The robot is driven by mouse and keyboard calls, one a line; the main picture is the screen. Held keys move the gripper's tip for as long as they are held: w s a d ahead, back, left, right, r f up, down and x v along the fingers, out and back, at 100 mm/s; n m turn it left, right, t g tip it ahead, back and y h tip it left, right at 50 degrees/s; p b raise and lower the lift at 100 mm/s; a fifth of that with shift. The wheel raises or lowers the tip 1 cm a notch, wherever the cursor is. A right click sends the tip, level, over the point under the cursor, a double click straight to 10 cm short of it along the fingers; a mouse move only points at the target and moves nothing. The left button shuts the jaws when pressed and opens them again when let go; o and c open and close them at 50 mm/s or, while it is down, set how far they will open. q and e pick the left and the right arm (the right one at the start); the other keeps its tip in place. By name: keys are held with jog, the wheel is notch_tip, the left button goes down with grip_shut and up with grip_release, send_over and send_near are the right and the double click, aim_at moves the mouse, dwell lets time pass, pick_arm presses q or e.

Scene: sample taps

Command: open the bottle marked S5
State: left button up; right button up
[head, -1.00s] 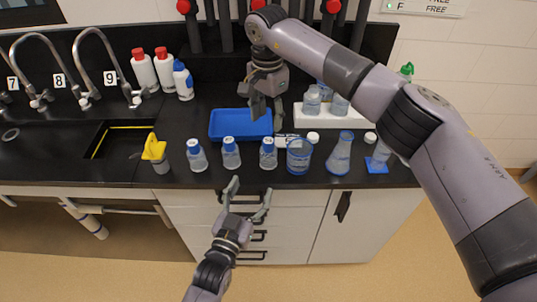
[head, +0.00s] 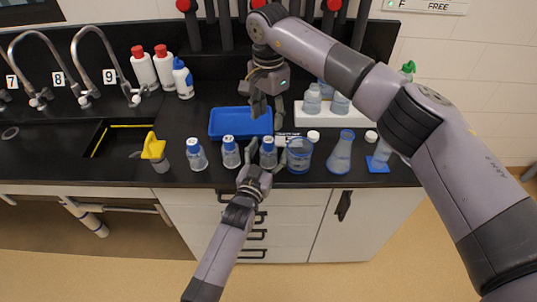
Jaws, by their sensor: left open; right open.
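Three clear bottles with blue caps stand along the front of the black bench: a left one (head: 197,156), a middle one (head: 231,154) and a right one (head: 268,156). The marks on their caps are too small to read surely, so I cannot tell which is S5. My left gripper (head: 266,152) is open, its fingers one on each side of the right bottle. I cannot tell whether they touch it. My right gripper (head: 267,107) is open and points down near the right end of the blue tray (head: 238,122), behind the bottles.
A blue-rimmed beaker (head: 299,157) stands close right of the right bottle, then a flask (head: 340,155). A white rack (head: 312,118) holds bottles behind. A yellow-topped item (head: 154,148) stands at the left by the sink. White bottles (head: 144,70) stand at the back.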

pick_arm(q)
jog(key=shift+c, duration=0.2)
grip_shut()
dwell(0.6)
